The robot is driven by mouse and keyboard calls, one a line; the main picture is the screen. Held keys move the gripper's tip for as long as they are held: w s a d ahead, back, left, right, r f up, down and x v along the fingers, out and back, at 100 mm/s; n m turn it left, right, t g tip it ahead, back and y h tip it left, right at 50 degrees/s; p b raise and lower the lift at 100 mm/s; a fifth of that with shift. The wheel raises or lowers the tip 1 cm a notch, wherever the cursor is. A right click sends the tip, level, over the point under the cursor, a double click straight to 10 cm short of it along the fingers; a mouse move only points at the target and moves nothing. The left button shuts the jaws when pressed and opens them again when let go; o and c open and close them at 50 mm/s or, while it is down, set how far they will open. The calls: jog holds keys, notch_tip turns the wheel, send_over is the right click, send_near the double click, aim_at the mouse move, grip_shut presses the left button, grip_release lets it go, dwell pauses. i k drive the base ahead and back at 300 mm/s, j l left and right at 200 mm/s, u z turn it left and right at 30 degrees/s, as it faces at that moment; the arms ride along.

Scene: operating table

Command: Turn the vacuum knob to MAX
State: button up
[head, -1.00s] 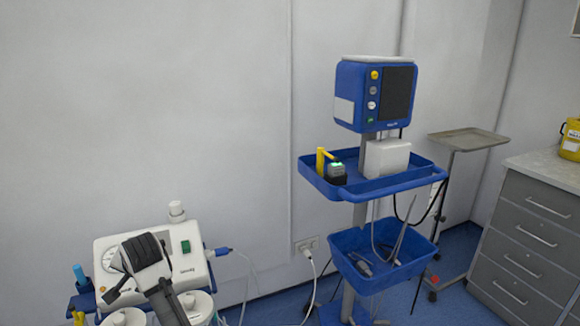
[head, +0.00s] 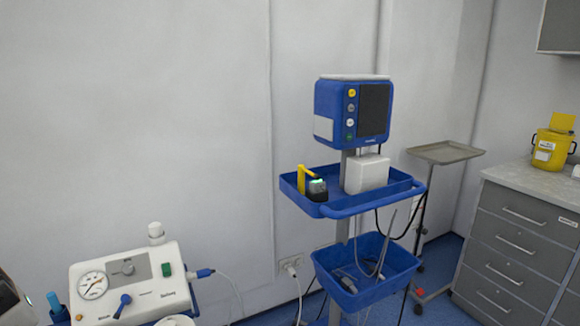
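The white suction unit (head: 150,300) stands at the lower left, with a round pressure gauge (head: 92,285) on its sloped front. A green switch (head: 167,269) is further right. A blue lever (head: 122,303) is below the knob, pointing down and left. I cannot read which control is marked as vacuum. My gripper's fingers are not visible.
A blue cart (head: 345,208) with a monitor (head: 353,110) stands right of the unit. A hose and cable run from the unit's right side. A steel stand (head: 445,153), grey drawers (head: 518,240) and a yellow bin (head: 550,150) are at the right.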

aim_at(128, 269)
jog(key=u, duration=1.1)
